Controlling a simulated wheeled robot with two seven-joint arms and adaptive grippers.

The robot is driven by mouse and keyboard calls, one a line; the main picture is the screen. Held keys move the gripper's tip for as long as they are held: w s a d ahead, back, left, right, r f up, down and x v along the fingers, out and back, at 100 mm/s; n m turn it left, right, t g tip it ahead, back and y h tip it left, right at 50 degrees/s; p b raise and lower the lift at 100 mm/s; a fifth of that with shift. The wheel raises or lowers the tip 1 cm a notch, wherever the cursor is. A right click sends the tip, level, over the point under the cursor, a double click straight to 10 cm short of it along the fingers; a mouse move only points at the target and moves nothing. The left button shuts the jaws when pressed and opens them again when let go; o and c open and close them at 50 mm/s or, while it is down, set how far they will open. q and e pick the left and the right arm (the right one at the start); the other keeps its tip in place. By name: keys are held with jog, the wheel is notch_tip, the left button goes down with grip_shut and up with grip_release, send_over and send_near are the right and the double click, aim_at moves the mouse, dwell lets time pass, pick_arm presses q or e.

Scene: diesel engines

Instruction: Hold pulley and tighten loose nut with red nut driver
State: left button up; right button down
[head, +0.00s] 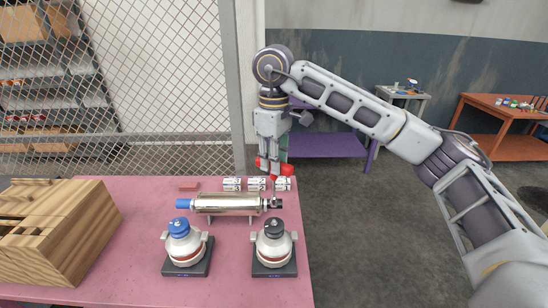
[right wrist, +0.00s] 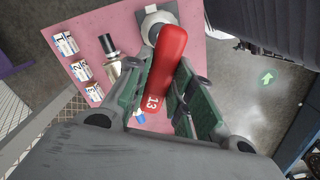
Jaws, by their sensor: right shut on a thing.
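My right gripper (head: 271,160) is at the far right corner of the pink table, above the numbered boxes. It is shut on the red nut driver (head: 275,171). In the right wrist view the nut driver's red handle (right wrist: 165,60), marked 13, lies between the green fingers of the gripper (right wrist: 160,92). The driver's metal tip cannot be made out. A silver cylinder (head: 228,203) lies on a stand, with a blue left end and a dark right end. I cannot tell which part is the pulley or the loose nut. My left gripper is not in view.
Three numbered white boxes (head: 257,184) stand along the back of the pink table (head: 140,215). Two rounded units, one blue-topped (head: 185,246) and one black-topped (head: 274,247), stand in front. A wooden box (head: 65,236) fills the left. Wire mesh (head: 180,70) rises behind.

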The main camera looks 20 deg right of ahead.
aim_at(274, 178)
jog(key=shift+f+b, duration=1.3)
jog(key=shift+f, duration=1.4)
jog(key=shift+r, duration=0.1)
jog(key=shift+r+p, duration=0.5)
jog(key=shift+r, duration=0.4)
jog(key=shift+r+p, duration=1.8)
jog(key=shift+r, duration=1.6)
